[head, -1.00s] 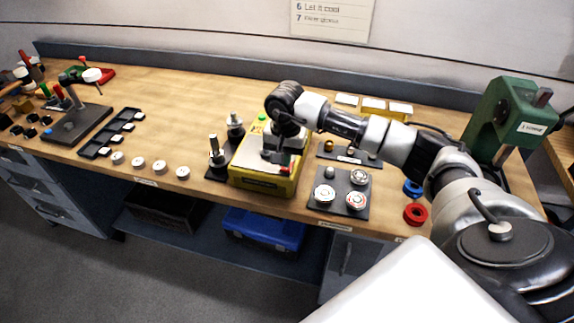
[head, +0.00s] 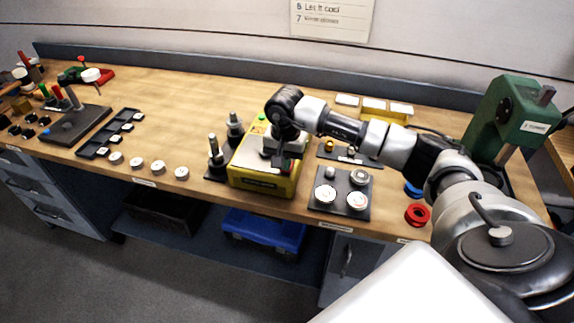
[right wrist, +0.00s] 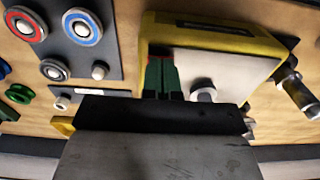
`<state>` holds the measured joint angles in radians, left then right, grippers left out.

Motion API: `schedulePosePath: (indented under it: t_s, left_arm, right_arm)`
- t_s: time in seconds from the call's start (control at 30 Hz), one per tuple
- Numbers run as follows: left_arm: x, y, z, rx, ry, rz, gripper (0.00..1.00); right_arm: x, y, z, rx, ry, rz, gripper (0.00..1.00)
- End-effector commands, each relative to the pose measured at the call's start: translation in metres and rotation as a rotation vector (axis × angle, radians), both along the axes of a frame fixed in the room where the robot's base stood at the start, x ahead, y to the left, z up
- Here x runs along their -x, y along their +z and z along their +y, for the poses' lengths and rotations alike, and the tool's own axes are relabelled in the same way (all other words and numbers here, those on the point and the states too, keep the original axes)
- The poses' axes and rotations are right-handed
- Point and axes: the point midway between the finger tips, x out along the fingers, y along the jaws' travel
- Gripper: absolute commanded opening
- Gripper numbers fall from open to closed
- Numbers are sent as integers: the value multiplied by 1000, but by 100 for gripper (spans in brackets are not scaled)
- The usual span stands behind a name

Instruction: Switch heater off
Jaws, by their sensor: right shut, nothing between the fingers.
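The heater appears to be the yellow box (head: 262,182) with a pale top plate, near the front edge of the bench. A green light or button (head: 262,118) shows at its back. My right gripper (head: 284,163) is over the box's front right part, fingers down, shut and empty. In the right wrist view the yellow box (right wrist: 225,40) lies ahead, and the green fingertips (right wrist: 160,66) are together beside its pale plate. A little dark red shows at the fingertips; the fingers hide most of that spot, so I cannot tell the switch's position. My left gripper is out of view.
A dark plate with round parts (head: 342,207) is right of the box. Upright posts (head: 215,152) stand at its left. Red ring (head: 417,214) and green press (head: 510,118) are further right. White discs (head: 158,167) line the front edge at left.

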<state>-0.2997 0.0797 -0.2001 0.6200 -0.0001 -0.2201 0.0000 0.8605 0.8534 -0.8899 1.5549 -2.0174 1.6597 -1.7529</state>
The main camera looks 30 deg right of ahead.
Motion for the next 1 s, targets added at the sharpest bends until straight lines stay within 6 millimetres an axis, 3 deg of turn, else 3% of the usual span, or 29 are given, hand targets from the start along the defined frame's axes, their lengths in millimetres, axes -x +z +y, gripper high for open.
schedulePosePath:
  t_s: [0.57, 1.0]
  left_arm:
    - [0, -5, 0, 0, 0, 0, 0]
    - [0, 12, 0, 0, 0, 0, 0]
  right_arm:
    - [1, -6, 0, 1, 0, 3, 0]
    - [0, 28, 0, 1, 0, 1, 0]
